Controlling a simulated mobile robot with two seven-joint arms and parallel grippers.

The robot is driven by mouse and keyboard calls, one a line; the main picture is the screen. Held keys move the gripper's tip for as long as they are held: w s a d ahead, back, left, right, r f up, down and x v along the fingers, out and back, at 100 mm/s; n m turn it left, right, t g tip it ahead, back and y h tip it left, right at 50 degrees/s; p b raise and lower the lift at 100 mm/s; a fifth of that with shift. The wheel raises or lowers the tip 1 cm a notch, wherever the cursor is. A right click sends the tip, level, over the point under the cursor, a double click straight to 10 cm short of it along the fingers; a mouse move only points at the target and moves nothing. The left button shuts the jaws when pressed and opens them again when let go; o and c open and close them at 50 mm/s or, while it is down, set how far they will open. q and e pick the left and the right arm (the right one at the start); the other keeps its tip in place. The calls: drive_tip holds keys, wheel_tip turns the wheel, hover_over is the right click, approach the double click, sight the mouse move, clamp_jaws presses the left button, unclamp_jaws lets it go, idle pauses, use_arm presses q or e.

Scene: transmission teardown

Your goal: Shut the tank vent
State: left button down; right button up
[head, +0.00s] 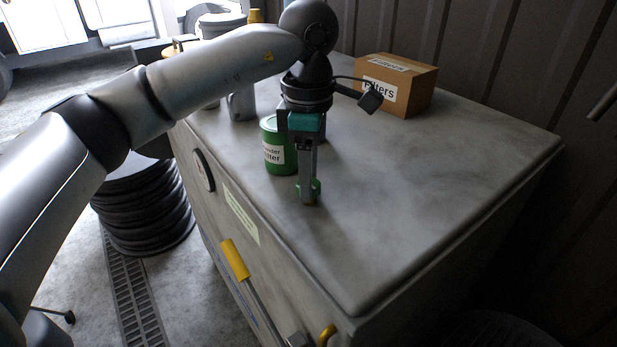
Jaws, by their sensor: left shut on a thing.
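The grey tank (430,190) is a large box with a flat, stained top. My left gripper (308,192) points straight down at the tank's top, near its front left edge. It is shut on a small green part (317,186) at its fingertips, which looks like the vent's cap or knob. The fingers hide most of this part, so I cannot tell whether the vent is open or shut. My right gripper is not in view.
A green labelled can (273,155) stands just behind and left of my left gripper. A cardboard box marked Filters (405,85) is farther back. A yellow-handled lever (236,260) is on the tank's front. The tank top's right side is clear.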

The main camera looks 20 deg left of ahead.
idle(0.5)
use_arm(q)
drive_tip(key=shift+c, duration=1.7)
unclamp_jaws()
wheel_tip(320, 180, up, 15)
drive_tip(key=p, duration=0.1)
drive_tip(key=shift+r, duration=0.15)
